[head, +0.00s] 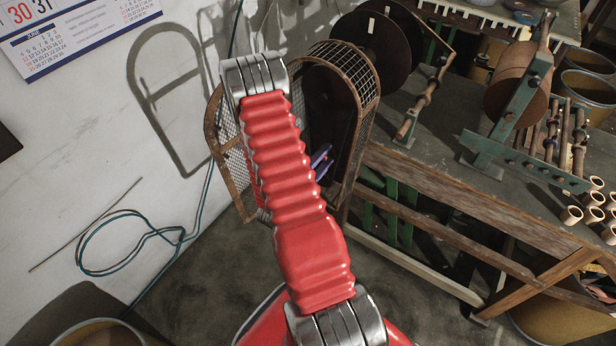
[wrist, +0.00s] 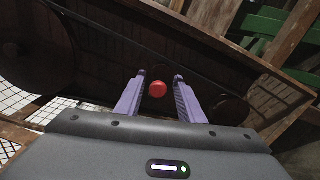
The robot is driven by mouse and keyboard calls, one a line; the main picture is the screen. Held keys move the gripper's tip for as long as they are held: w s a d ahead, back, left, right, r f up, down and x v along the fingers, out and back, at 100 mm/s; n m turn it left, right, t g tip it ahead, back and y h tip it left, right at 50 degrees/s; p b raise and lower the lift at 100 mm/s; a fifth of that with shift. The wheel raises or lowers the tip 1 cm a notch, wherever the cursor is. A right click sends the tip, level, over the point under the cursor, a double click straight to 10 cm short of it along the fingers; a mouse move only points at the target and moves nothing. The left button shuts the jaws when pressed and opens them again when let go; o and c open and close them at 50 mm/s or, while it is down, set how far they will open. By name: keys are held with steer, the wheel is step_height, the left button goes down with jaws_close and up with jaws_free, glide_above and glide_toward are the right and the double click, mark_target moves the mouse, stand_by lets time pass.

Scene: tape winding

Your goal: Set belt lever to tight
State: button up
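A round red knob (wrist: 157,89), which looks like the end of the belt lever, shows in the wrist view against a dark wooden panel. The lever's shaft is not visible, so I cannot tell its setting. My gripper (wrist: 159,78) is open, with its two purple fingers pointing at the panel. The knob appears between the fingertips with a gap on each side; I cannot tell how deep it sits between them. In the head view a small purple part of my gripper (head: 321,158) shows beside the mesh guard, mostly hidden by my red arm. The knob is hidden there.
An arched mesh guard (head: 352,72) with an open mesh door (head: 226,155) stands around my gripper. A wooden workbench (head: 455,186) with a winding machine (head: 535,100) and spools is at the right. A cable (head: 150,236) hangs on the left wall.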

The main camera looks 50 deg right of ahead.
steer(key=s+a, duration=0.1)
steer(key=a, duration=1)
steer(key=shift+a, duration=0.25)
stand_by(0.5)
